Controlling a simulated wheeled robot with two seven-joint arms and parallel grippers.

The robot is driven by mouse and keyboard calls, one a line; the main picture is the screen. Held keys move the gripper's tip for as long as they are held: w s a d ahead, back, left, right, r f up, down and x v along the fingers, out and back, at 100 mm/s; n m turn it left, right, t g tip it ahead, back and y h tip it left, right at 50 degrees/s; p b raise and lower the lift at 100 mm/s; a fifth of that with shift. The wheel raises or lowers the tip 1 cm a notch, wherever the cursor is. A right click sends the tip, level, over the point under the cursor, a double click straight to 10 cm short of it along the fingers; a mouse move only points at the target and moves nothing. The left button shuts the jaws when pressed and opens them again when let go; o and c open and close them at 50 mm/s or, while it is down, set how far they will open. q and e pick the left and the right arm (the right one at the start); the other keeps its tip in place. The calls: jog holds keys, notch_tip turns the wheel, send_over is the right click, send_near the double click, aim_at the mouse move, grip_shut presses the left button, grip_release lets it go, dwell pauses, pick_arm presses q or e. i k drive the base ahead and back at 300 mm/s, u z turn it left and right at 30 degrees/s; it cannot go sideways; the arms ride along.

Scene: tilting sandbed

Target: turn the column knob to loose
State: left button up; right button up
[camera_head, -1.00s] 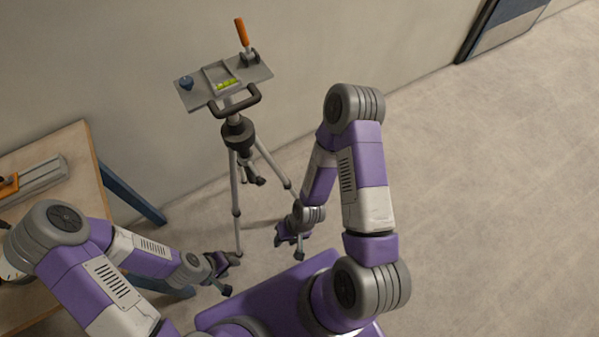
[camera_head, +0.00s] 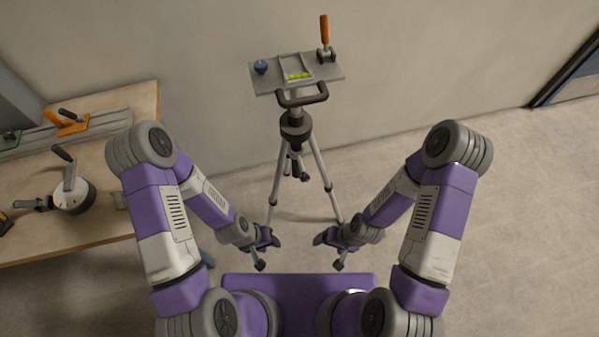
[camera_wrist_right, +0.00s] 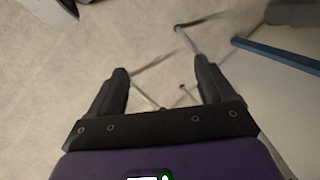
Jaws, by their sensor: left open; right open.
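A tripod stands ahead of me, with a grey tilting plate (camera_head: 334,73) on top. Its column passes through a dark collar (camera_head: 296,125) above the spread legs. A small blue knob (camera_head: 261,67) sits at the plate's left end, and an orange-handled lever (camera_head: 325,32) rises at its right end. I cannot tell a separate column knob or its setting. My left gripper (camera_head: 268,253) and right gripper (camera_head: 329,253) are open and empty, low in front of the tripod and apart from it. The right wrist view shows the right gripper's spread fingers (camera_wrist_right: 162,84) with nothing between them.
A dark loop handle (camera_head: 302,97) sticks out from the plate's front, below a yellow-green level (camera_head: 299,76). A wooden table (camera_head: 100,228) with tools stands at the left. A wall is close behind the tripod. The floor (camera_head: 530,220) at the right is clear.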

aim_at(305, 177)
jog(key=z, duration=1.4)
jog(key=k, duration=0.8)
jog(key=u, duration=1.7)
jog(key=i, duration=0.5)
jog(key=u, duration=0.05)
